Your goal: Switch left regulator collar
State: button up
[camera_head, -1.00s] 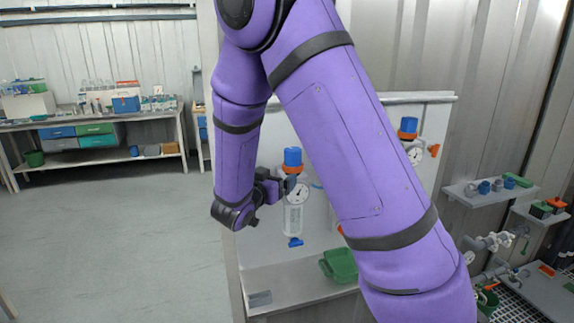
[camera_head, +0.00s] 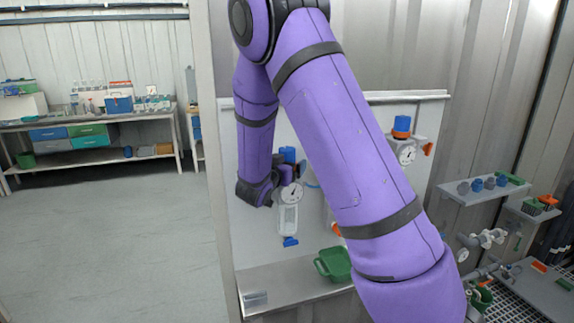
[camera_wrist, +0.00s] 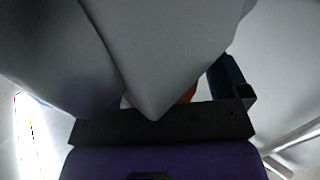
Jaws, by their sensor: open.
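The left regulator hangs on the pale panel, with its blue collar (camera_head: 287,153) on top, a round white gauge (camera_head: 292,194), a clear bowl (camera_head: 288,219) and a blue drain knob (camera_head: 290,242). My gripper (camera_head: 288,170) is open at collar height, coming in from the left. Its dark parts overlap the lower collar, and I cannot tell whether it touches. In the wrist view, a large grey shape (camera_wrist: 160,50) fills the space before my gripper's dark base, with a bit of orange (camera_wrist: 187,96) behind it. One dark finger (camera_wrist: 228,75) shows at the right.
A second regulator with a blue and orange top (camera_head: 402,126) and gauge (camera_head: 407,154) hangs to the right, past my forearm. A green container (camera_head: 335,265) sits on the ledge below. Wall shelves and pipework stand at the right. The floor at left is clear.

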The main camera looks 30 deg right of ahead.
jog(key=c, duration=1.3)
jog(key=shift+o, duration=0.2)
jog(key=shift+r, duration=0.75)
jog(key=o, duration=1.3)
jog(key=shift+c, duration=0.2)
jog(key=shift+a, duration=0.1)
jog(key=v, duration=1)
jog(key=shift+s+a, duration=0.2)
jog(key=shift+a, duration=0.1)
